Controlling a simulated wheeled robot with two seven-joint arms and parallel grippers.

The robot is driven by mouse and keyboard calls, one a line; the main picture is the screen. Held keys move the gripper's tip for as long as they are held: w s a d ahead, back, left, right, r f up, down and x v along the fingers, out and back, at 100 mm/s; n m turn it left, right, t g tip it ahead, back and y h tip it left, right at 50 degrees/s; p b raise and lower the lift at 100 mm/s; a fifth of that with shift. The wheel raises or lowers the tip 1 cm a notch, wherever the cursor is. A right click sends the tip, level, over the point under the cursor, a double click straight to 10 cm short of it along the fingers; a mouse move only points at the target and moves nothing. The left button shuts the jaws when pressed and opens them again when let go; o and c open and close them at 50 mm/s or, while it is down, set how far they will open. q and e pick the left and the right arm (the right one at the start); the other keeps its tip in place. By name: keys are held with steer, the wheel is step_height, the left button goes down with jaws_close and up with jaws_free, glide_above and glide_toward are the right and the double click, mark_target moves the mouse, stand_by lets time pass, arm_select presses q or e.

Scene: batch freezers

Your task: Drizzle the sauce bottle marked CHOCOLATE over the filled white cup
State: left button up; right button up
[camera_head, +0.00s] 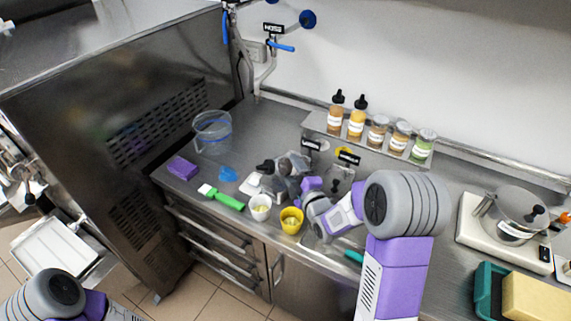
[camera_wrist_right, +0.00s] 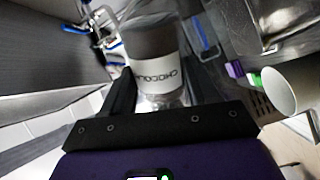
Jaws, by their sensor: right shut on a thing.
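The sauce bottle (camera_wrist_right: 157,72) has dark contents and a white CHOCOLATE label that reads upside down in the right wrist view. My right gripper (camera_wrist_right: 163,88) is shut on it, with one dark finger on each side. In the head view the right gripper (camera_head: 284,170) is above the counter, just behind the white cup (camera_head: 260,208); the bottle there is hard to make out among the grey gripper parts. The white cup stands upright with pale yellow contents. It also shows at the right of the wrist view (camera_wrist_right: 292,88), apart from the bottle. My left gripper is out of view.
A yellow cup (camera_head: 291,221) stands right of the white cup. Bottles and jars line the rear shelf (camera_head: 369,140).

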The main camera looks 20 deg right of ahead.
steer(key=f+n, duration=0.1)
steer(key=n, duration=0.2)
steer(key=shift+f+p, duration=0.35)
steer(key=shift+p, duration=0.05)
steer(key=n, duration=0.2)
steer(key=n+p, duration=0.1)
steer(key=n, duration=0.1)
steer(key=a+r+n, duration=0.1)
steer(key=n, duration=0.1)
steer(key=shift+a, duration=0.1)
steer(key=shift+a+r+n+p, duration=0.25)
steer(key=shift+r+n, duration=0.15)
steer(key=shift+n, duration=0.3)
steer(key=shift+a+r+n+p, duration=0.25)
steer(key=shift+r+n, duration=0.1)
steer(key=shift+n, duration=0.35)
steer(key=shift+s+b, duration=0.15)
steer(key=shift+b, duration=0.15)
steer(key=m+b, duration=0.2)
steer(key=m, duration=0.2)
